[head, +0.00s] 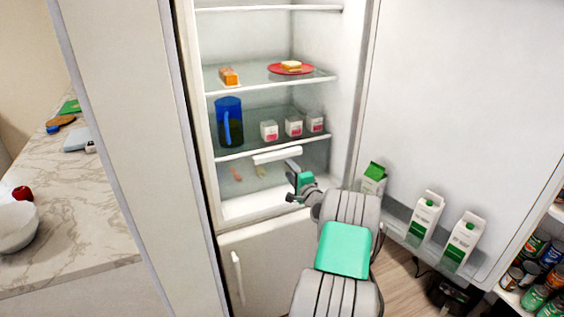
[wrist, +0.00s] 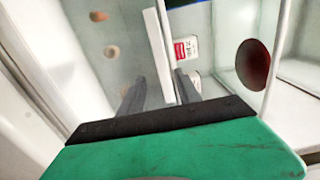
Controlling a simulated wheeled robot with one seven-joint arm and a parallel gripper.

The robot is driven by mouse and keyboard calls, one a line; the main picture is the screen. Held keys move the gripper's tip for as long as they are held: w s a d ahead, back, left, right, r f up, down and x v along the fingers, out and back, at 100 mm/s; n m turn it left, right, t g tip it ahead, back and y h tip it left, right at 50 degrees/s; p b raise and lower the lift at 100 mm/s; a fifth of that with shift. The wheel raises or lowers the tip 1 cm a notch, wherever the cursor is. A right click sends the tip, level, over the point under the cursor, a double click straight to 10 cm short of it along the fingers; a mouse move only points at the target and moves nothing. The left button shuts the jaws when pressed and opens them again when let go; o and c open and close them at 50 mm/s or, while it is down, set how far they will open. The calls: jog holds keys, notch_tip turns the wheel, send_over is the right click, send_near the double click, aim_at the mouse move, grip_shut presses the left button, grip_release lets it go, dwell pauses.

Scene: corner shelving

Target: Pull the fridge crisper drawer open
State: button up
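The crisper drawer (head: 238,176) is the clear compartment at the bottom of the open fridge, below the lowest glass shelf. It looks pushed in. Its white bar handle (head: 277,155) runs along its upper front. Through its clear front I see a few small pale and orange food items. My gripper (head: 291,181) is in front of the drawer, near the right end of the handle. In the wrist view the two grey fingers (wrist: 160,82) are apart, with the white handle (wrist: 158,50) between them in the picture. I cannot tell whether either finger touches it.
The fridge door (head: 458,120) stands wide open on the right, with several cartons in its rack. Shelves above hold a blue pitcher (head: 229,122), small cartons and a red plate (head: 291,69). A lower cabinet door (head: 268,262) is below. A marble counter (head: 75,215) is at left.

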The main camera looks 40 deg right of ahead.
aim_at(279, 158)
jog(key=p+x, duration=0.1)
jog(key=x, duration=0.6)
jog(key=shift+w, duration=0.3)
jog(key=shift+c, duration=0.3)
jog(key=c, duration=0.8)
grip_shut()
jog(key=shift+s+f, duration=0.1)
jog(key=shift+f, duration=0.1)
